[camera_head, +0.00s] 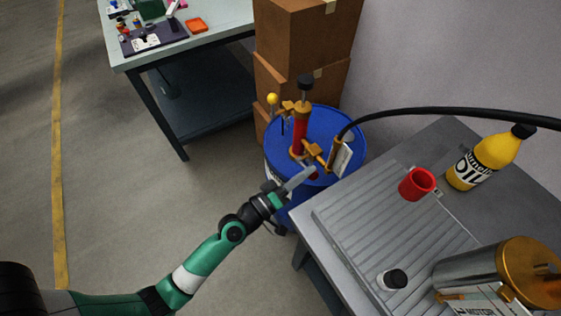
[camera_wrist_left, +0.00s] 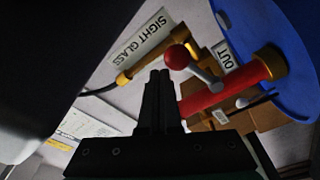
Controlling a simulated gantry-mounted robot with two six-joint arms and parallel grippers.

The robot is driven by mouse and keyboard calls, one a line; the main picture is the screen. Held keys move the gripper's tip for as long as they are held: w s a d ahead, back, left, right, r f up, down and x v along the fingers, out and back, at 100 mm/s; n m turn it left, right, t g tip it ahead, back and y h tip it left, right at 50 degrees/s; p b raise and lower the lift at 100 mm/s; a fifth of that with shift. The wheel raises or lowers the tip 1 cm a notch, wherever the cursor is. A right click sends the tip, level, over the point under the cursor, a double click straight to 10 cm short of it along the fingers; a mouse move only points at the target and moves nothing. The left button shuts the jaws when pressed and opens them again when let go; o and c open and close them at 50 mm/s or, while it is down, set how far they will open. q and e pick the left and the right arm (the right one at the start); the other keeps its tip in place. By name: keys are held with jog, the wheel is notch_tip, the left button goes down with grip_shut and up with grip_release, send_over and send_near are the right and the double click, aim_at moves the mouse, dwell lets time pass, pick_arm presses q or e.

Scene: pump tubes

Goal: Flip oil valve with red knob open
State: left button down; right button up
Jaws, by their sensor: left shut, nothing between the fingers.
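The oil valve's red knob (camera_wrist_left: 176,57) shows in the left wrist view, on a short grey lever (camera_wrist_left: 208,80) beside the red pump tube (camera_wrist_left: 222,92) and its brass fitting. A brass sight-glass fitting (camera_wrist_left: 150,62) with a "SIGHT GLASS" label is just left of the knob. In the head view the red pump (camera_head: 299,130) stands on the blue drum (camera_head: 325,122). My left gripper (camera_head: 308,175) is at the drum's near edge, close to the valve. In the wrist view its fingers (camera_wrist_left: 159,75) are shut and empty, with tips just below and left of the knob. The right gripper is not in view.
A grey table (camera_head: 450,135) stands right of the drum, with a red cup (camera_head: 416,184), oil bottle (camera_head: 483,160) and metal canister. A black hose (camera_head: 440,112) arches over it. Cardboard boxes (camera_head: 300,35) stand behind. Floor left of the drum is clear.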

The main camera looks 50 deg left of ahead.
pick_arm(q)
jog(key=s+b, duration=0.1)
jog(key=s, duration=1)
jog(key=shift+f+b, duration=0.3)
jog(key=shift+f, duration=0.15)
jog(key=shift+a, duration=0.1)
